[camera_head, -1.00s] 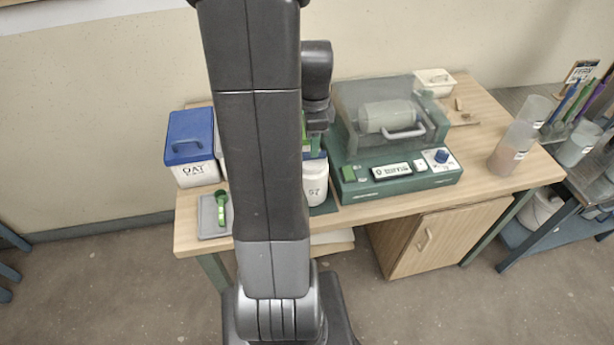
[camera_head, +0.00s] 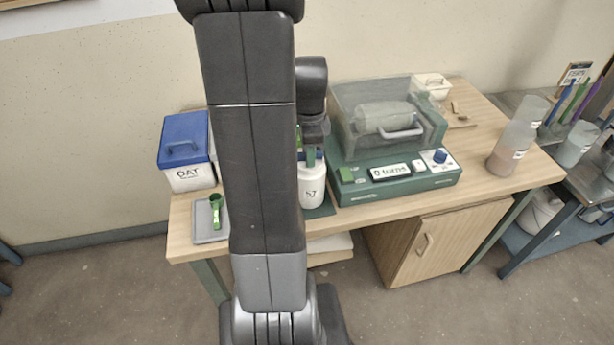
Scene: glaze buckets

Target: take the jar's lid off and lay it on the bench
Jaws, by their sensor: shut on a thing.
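A white jar (camera_head: 313,190) marked "57" stands on a dark green mat on the bench, left of the green machine. My gripper (camera_head: 311,157) points down at the jar's top, its fingers partly hidden by my arm. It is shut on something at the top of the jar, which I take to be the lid. The lid is almost wholly hidden, with a bit of blue showing beside the fingers. I cannot tell whether the lid is seated or raised. The wooden bench (camera_head: 375,212) has a bare strip along its front edge.
The green machine (camera_head: 400,182) with a clear cover and "0 turns" display stands right of the jar. A blue-lidded bin (camera_head: 188,178) marked "OAT" and a grey tray (camera_head: 203,232) with a green scoop (camera_head: 215,207) are at left. A clear pitcher (camera_head: 513,150) stands at right.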

